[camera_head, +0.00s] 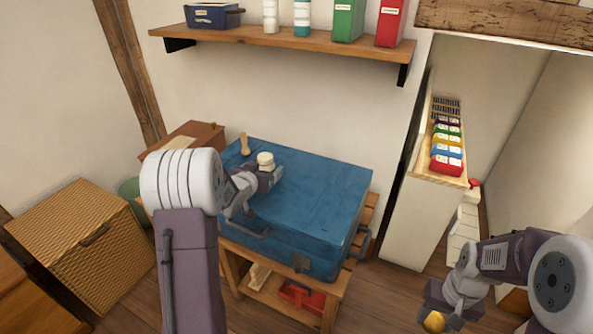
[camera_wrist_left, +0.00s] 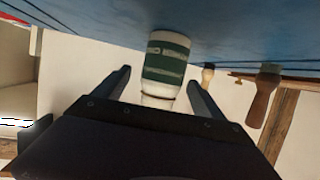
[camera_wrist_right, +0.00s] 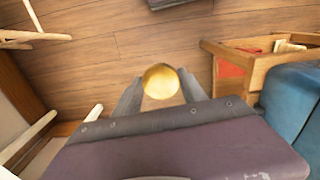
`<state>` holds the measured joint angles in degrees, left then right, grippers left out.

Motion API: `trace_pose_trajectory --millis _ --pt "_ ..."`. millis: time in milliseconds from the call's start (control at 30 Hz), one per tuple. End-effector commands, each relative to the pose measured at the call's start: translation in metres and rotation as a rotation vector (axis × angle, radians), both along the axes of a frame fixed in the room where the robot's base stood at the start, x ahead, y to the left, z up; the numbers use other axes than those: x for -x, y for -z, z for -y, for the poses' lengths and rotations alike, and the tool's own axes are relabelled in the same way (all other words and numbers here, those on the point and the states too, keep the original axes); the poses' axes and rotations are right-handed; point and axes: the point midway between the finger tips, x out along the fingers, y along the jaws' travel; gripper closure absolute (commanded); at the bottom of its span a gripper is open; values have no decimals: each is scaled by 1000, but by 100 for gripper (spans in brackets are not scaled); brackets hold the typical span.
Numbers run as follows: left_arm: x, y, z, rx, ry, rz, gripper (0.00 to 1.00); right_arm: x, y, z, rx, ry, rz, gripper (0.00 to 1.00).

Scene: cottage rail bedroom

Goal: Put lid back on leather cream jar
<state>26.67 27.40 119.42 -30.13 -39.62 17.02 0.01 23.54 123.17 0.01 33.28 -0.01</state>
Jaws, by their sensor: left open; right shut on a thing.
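The cream jar (camera_head: 265,157) stands on the blue trunk (camera_head: 318,190), pale on top. In the left wrist view the jar (camera_wrist_left: 167,65) shows a green label. My left gripper (camera_head: 268,176) is open at the jar, with one finger on each side; I see gaps beside the jar in the left wrist view. My right gripper (camera_wrist_right: 160,84) is shut on the round golden lid (camera_wrist_right: 161,81). It holds the lid (camera_head: 434,321) low over the floor at the lower right of the head view, well away from the trunk.
A wooden-handled brush (camera_head: 245,144) is behind the jar. The trunk rests on a wooden stand (camera_head: 330,312) with a red item (camera_head: 303,296) below. A wall shelf (camera_head: 280,40) hangs above. A white cabinet (camera_head: 420,220) stands right of the trunk. The trunk's right half is clear.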

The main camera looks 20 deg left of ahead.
Motion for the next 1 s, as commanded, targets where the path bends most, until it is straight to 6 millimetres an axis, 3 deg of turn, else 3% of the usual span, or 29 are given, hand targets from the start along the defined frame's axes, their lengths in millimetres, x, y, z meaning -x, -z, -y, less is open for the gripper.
trace_pose_trajectory --millis 367,733,767,1000 --pt "-44 20 -8 -1 0 1 19 0 17 0 0 0 0 89" --pt "-47 19 -8 0 -1 0 19 0 16 0 0 0 0 89" --pt "-47 19 -8 0 -1 0 22 0 16 0 0 0 0 89" --pt "-47 19 -8 0 -1 0 89 0 16 0 0 0 0 89"
